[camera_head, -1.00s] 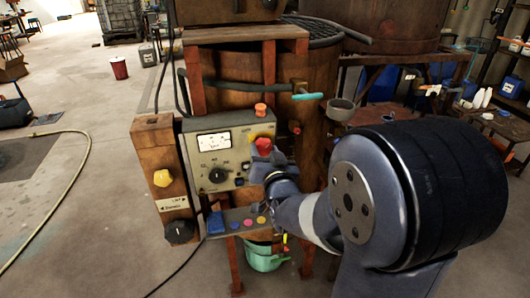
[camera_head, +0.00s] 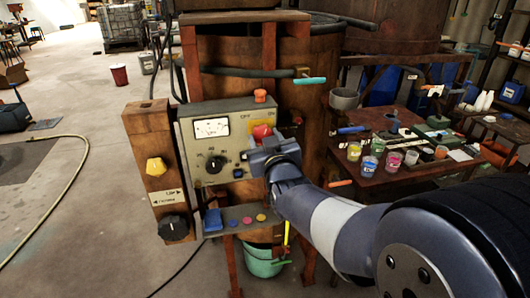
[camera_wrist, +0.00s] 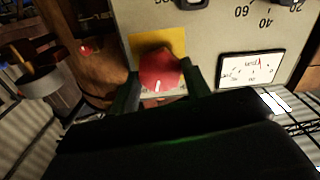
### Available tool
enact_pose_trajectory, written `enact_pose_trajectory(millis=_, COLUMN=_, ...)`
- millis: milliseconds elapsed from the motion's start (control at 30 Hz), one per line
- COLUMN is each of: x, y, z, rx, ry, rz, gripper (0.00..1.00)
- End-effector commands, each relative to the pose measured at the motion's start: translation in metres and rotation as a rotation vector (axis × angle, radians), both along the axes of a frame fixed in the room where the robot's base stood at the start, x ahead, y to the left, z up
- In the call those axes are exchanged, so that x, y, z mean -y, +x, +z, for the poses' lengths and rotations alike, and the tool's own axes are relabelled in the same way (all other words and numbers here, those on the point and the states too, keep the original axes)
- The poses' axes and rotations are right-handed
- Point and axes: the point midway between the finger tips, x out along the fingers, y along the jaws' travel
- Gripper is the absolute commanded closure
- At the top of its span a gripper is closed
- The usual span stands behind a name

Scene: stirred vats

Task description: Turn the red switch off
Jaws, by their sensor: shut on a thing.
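The red switch (camera_head: 262,132) is a red knob on a yellow plate on the right side of the grey control panel (camera_head: 190,113). In the wrist view the red switch (camera_wrist: 159,74) shows a small white mark on its near edge. My gripper (camera_head: 264,146) reaches the panel from the lower right. In the wrist view the two fingers of my gripper (camera_wrist: 161,84) stand on either side of the red switch, shut on it. In the head view my gripper covers the lower part of the switch.
A yellow knob (camera_head: 156,167) and a black knob (camera_head: 173,227) are on the wooden post to the left. A table with paint cups (camera_head: 392,160) stands at right.

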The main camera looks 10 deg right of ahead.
Motion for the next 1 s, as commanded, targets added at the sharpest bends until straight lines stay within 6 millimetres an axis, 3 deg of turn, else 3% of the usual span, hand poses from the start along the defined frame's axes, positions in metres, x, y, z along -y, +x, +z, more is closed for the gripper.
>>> enact_pose_trajectory(millis=33, x=-0.0001, y=-0.0002, z=-0.0061, rx=0.003, ry=-0.045, rz=0.000, gripper=0.78)
enact_pose_trajectory(millis=1000, x=-0.0004, y=0.0001, z=-0.0029, rx=0.000, ry=-0.921, rz=-0.001, gripper=0.78)
